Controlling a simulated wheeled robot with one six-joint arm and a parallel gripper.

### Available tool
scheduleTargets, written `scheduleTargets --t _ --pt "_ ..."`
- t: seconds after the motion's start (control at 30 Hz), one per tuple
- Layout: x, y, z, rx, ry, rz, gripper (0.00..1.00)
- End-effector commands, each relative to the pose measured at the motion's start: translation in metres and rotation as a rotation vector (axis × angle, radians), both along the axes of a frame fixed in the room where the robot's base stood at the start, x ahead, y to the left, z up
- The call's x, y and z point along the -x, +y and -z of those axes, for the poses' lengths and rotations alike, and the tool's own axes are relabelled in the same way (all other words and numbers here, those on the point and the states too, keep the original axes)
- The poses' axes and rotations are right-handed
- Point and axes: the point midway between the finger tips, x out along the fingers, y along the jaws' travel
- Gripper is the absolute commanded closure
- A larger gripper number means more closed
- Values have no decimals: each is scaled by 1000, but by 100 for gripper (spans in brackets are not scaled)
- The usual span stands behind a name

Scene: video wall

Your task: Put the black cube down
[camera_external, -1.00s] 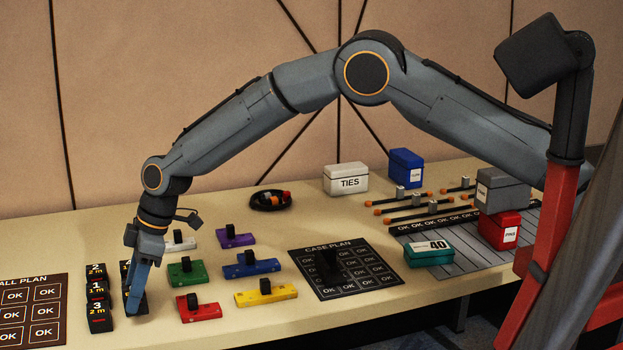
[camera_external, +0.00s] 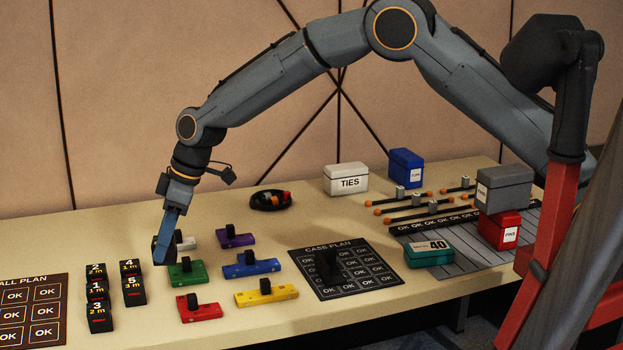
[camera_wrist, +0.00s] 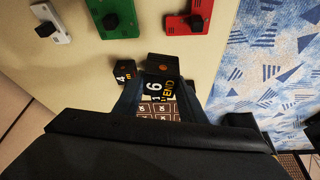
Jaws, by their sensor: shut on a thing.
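The black cube (camera_wrist: 158,90), marked 6 and END, is between the fingers of my gripper (camera_wrist: 155,100) in the wrist view. In the external view my gripper (camera_external: 164,256) points down, shut on the cube, which is mostly hidden behind the fingers. It appears raised above the table, left of the green block and right of the standing black cubes. Those include cube 4 (camera_external: 128,272) and cube 5 (camera_external: 134,291) in one column, and cubes 2 (camera_external: 96,272), 1 (camera_external: 97,290) and 3 (camera_external: 99,317) in the column to its left.
The WALL PLAN board (camera_external: 38,310) lies at the left edge. Green (camera_external: 187,274), red (camera_external: 200,312), blue (camera_external: 250,267) and yellow (camera_external: 267,295) blocks lie to the right. The CASE PLAN board (camera_external: 345,270) is beyond them. Bare table shows in front of cube 5.

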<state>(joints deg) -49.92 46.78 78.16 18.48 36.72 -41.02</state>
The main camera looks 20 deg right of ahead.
Motion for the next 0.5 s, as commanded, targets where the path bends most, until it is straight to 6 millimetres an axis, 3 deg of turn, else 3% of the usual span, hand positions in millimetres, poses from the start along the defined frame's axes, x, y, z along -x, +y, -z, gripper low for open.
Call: scheduleTargets --t 0.03,0.2,0.5 --pt "-14 -25 -5 1 3 57 86" --pt "-49 -103 -6 1 10 238 86" --pt "-78 -247 -12 1 16 554 86"
